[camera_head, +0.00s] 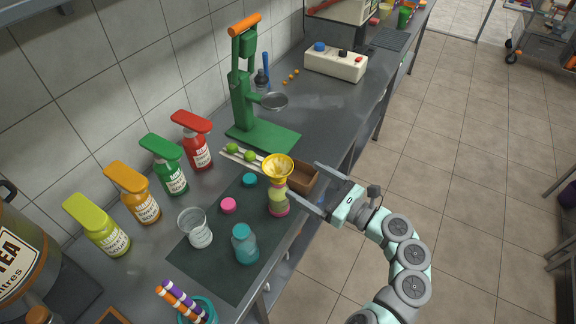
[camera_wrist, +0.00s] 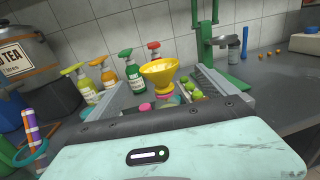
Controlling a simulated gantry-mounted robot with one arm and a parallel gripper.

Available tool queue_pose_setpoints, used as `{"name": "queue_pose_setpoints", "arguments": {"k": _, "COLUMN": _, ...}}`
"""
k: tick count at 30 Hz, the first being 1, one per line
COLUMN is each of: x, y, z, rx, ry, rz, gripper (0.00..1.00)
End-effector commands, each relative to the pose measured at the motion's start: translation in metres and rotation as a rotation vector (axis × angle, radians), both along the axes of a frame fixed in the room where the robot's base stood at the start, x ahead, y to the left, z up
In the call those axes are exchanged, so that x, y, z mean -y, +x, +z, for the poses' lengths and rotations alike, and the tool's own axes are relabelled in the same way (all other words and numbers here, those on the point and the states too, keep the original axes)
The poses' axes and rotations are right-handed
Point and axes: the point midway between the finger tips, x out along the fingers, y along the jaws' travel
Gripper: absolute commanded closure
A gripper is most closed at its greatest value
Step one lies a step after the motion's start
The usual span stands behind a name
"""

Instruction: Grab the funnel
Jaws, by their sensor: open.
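The yellow funnel (camera_head: 277,165) sits upright in the mouth of a bottle (camera_head: 279,197) with pink and yellow-green parts, on the dark mat near the counter's front edge. In the wrist view the funnel (camera_wrist: 159,72) is ahead of the palm, between the two fingers. My gripper (camera_head: 314,181) is open, with one finger on each side of the funnel and bottle as seen in the wrist view. I see no contact between the fingers and the funnel. The bottle's lower part is mostly hidden in the wrist view.
A glass (camera_head: 197,230) and a teal bottle (camera_head: 243,245) stand on the mat (camera_head: 206,263). A wooden box (camera_head: 303,178) is close to the funnel's right. The green press (camera_head: 245,100) and several pump bottles (camera_head: 171,168) stand behind. Limes (camera_head: 249,156) lie near.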

Motion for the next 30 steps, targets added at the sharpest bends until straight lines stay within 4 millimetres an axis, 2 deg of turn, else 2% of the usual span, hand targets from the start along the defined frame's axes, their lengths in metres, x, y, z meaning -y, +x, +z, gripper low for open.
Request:
{"name": "queue_pose_setpoints", "arguments": {"k": 9, "x": -0.036, "y": 0.029, "z": -0.002, "rx": 0.0, "ry": 0.001, "rz": 0.004, "gripper": 0.04}}
{"name": "queue_pose_setpoints", "arguments": {"k": 16, "x": -0.049, "y": 0.042, "z": -0.004, "rx": 0.0, "ry": 0.001, "rz": 0.002, "gripper": 0.04}}
{"name": "queue_pose_setpoints", "arguments": {"k": 24, "x": -0.077, "y": 0.066, "z": -0.006, "rx": 0.001, "ry": 0.0, "rz": 0.002, "gripper": 0.04}}
{"name": "queue_pose_setpoints", "arguments": {"k": 30, "x": -0.079, "y": 0.068, "z": -0.005, "rx": 0.001, "ry": 0.001, "rz": 0.0, "gripper": 0.04}}
